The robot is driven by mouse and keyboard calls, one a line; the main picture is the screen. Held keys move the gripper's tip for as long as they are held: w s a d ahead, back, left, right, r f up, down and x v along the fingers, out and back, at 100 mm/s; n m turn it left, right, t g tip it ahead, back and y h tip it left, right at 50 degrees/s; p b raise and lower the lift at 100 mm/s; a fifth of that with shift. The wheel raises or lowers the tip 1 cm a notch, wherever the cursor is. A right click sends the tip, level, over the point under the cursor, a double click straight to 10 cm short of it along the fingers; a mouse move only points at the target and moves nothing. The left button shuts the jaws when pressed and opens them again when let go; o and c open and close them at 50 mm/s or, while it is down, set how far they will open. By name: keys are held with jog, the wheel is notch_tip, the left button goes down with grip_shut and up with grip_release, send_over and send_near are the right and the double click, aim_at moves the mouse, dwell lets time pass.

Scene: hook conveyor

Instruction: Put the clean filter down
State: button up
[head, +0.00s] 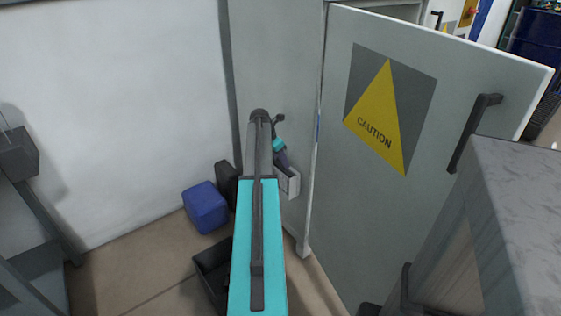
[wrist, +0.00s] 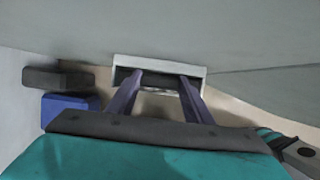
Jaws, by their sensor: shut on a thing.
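My gripper (head: 285,166) is in front of the grey cabinet side, left of the caution door, and points downward in the head view. It is shut on the clean filter (head: 293,183), a small pale box-like piece with a white frame. In the wrist view my gripper's two dark fingers (wrist: 162,80) reach to the filter (wrist: 160,61), whose white rim and dark inner face show between and beyond them. The filter is close to the grey panel behind it; I cannot tell whether they touch. Its lower side is partly hidden.
A blue box (head: 206,208) and a dark box (head: 226,183) lie on the floor left of my arm; both show in the wrist view. A black open bin (head: 208,270) is partly hidden by my arm. The large caution door (head: 430,60) stands at right.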

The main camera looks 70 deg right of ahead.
jog(key=shift+f, duration=0.25)
jog(key=o, duration=1.5)
jog(key=p+v, duration=0.1)
jog(key=v, duration=1.1)
jog(key=shift+a, duration=0.1)
